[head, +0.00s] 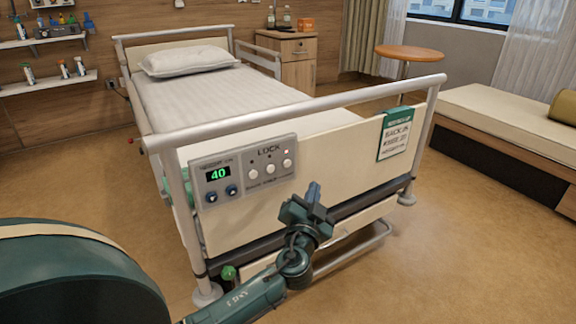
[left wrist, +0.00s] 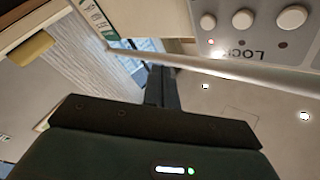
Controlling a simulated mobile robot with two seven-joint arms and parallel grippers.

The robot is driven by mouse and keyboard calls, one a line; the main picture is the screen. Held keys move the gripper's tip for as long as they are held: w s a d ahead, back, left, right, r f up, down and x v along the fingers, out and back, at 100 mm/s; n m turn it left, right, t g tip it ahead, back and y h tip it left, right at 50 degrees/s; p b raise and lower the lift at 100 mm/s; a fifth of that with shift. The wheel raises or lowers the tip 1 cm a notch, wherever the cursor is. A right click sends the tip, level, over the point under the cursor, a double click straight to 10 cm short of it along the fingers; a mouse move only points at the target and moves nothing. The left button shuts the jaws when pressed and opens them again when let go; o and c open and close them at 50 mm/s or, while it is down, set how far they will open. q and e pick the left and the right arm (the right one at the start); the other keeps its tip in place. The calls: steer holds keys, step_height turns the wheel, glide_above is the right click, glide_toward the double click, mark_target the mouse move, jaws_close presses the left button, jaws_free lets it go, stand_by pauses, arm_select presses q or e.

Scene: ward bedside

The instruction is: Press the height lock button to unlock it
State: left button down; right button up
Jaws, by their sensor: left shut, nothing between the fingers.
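A grey control panel (head: 244,171) is mounted on the bed's footboard. Its LOCK section has three round white buttons, left (head: 253,174), middle (head: 270,169) and right (head: 287,163), with small dots above them. The labels under them are too small to read, so I cannot tell which is height. In the left wrist view the buttons (left wrist: 243,18) appear upside down, with a reddish light (left wrist: 211,41) by one end button. A green display (head: 218,174) reads 40. My left gripper (head: 314,188) is shut and empty, right of and below the buttons in the head view, apart from them. My right gripper is out of view.
Two dark blue knobs (head: 221,194) sit below the display. The bed's metal end rail (head: 300,108) runs above the panel. A green-headed sign (head: 394,134) hangs at the footboard's right. Open floor (head: 470,230) lies to the right, before a bench (head: 510,121).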

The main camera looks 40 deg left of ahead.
mark_target(287, 163)
arm_select(q)
steer(key=w+a, duration=0.1)
steer(key=a, duration=0.1)
steer(key=w+a, duration=0.1)
steer(key=a, duration=0.2)
steer(key=w+a, duration=0.1)
steer(key=a, duration=0.2)
steer(key=shift+w, duration=0.2)
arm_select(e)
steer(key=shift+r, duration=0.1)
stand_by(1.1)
arm_select(q)
steer(key=shift+a+b, duration=0.15)
steer(key=shift+b, duration=0.15)
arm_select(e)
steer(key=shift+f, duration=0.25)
arm_select(q)
steer(key=shift+w+a, duration=0.1)
steer(key=shift+a, duration=0.15)
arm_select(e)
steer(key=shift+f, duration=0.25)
